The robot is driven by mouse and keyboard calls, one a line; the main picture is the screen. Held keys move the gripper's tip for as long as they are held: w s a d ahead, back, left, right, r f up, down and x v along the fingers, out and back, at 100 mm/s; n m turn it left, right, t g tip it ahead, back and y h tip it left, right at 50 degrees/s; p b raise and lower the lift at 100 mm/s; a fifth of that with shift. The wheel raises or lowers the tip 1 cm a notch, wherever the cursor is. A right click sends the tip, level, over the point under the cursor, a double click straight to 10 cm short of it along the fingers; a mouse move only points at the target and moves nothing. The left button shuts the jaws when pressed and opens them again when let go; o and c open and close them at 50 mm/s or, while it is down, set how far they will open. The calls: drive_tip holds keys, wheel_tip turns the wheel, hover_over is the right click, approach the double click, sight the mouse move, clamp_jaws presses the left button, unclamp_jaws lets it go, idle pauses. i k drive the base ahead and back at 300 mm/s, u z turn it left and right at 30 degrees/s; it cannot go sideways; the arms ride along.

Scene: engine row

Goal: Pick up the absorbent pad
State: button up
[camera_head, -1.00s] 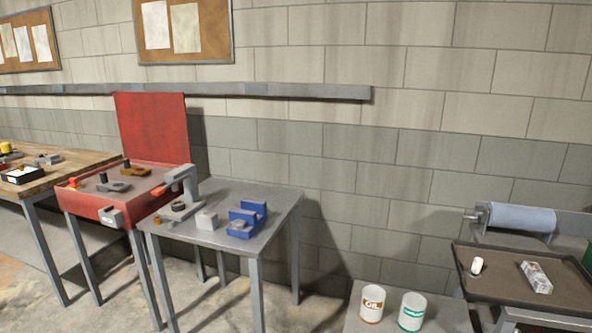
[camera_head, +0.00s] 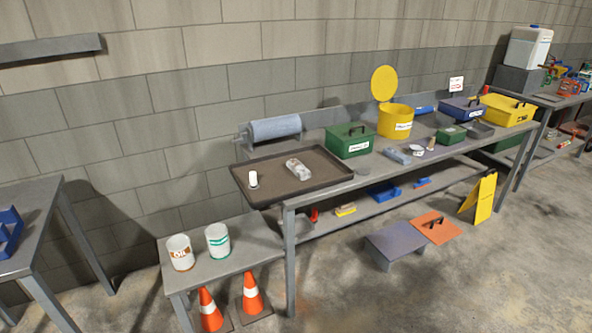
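I cannot tell for sure which thing is the absorbent pad. A small grey-blue block (camera_head: 397,156) lies on the long workbench (camera_head: 352,182), right of the dark tray (camera_head: 275,196). A pale, patterned packet (camera_head: 299,168) lies in the tray with a small white cylinder (camera_head: 253,179). A small round grey piece (camera_head: 363,171) lies at the bench's front, beside the tray. A blue roll (camera_head: 275,128) sits on a holder behind the tray. My gripper is not in view.
Green box (camera_head: 349,140), yellow open-lidded bin (camera_head: 396,119) and several other boxes stand along the bench. Two cans (camera_head: 180,252) stand on a low table with orange cones (camera_head: 209,310) below. A yellow floor sign (camera_head: 483,198) and low step (camera_head: 402,240) stand in front. The right foreground floor is clear.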

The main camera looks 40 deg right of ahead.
sight(298, 168)
drive_tip(key=z, duration=4.2)
drive_tip(key=i, duration=0.1)
drive_tip(key=u, duration=2.75)
drive_tip(key=k, duration=0.65)
drive_tip(key=u, duration=0.3)
drive_tip(key=i, duration=0.45)
drive_tip(key=u, duration=0.2)
